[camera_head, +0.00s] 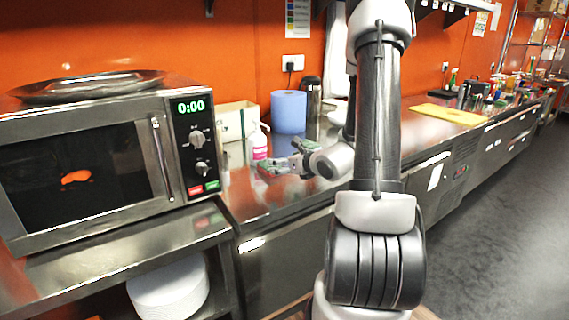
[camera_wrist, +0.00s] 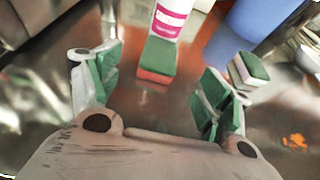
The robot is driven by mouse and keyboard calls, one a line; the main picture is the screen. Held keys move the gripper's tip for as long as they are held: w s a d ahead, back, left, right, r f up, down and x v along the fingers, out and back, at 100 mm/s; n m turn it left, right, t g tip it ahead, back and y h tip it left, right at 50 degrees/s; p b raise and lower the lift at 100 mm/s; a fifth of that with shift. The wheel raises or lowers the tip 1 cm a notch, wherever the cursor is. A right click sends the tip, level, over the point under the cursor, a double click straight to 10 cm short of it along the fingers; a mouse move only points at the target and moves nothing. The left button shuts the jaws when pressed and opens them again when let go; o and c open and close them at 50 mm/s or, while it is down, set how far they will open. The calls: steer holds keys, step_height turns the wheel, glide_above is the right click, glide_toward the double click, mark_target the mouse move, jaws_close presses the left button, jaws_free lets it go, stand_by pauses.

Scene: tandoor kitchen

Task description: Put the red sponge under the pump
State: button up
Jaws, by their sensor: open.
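The red sponge (camera_wrist: 155,74) has a green top and a red-orange body. It lies on the steel counter in the wrist view, directly in front of the white and pink pump bottle (camera_wrist: 174,18); I cannot tell whether they touch. The bottle stands upright, and its white pump top shows in the head view (camera_head: 260,140). My gripper (camera_head: 284,156) is open and empty, low over the counter. Its green-padded fingers lie left and right of the sponge in the wrist view, with the sponge ahead between them. The sponge is not clearly visible in the head view.
A second sponge (camera_wrist: 248,71), green and white, lies right of my right finger. A blue roll (camera_head: 288,112) and a dark flask (camera_head: 312,96) stand behind. A microwave (camera_head: 110,160) is at left. A yellow board (camera_head: 450,114) lies farther along the counter.

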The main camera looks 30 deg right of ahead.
steer(key=s+a+r+n+g+y, duration=0.1)
steer(key=s+a+r+n+y, duration=0.3)
steer(key=a, duration=0.3)
steer(key=s+a+r+n+g+y, duration=0.1)
steer(key=a+r+n+y, duration=0.15)
steer(key=a+n, duration=0.4)
steer(key=s+a+r+n+g+y, duration=0.1)
steer(key=s+a+r+n+g, duration=0.15)
steer(key=s+a+n, duration=0.2)
steer(key=s+a+r+n+g+y, duration=0.1)
steer(key=s+a+n+g, duration=0.2)
steer(key=s+n, duration=0.25)
steer(key=s+d+r+n+g+h, duration=0.1)
steer(key=s+d+n+g+h, duration=0.15)
steer(key=s+n, duration=0.6)
steer(key=s+d+r+n+h, duration=0.5)
steer(key=s+d+n+h, duration=0.1)
steer(key=d, duration=0.2)
steer(key=shift+d+r+t+h, duration=0.2)
steer(key=shift+r+t+h, duration=0.1)
steer(key=shift+t+h, duration=0.1)
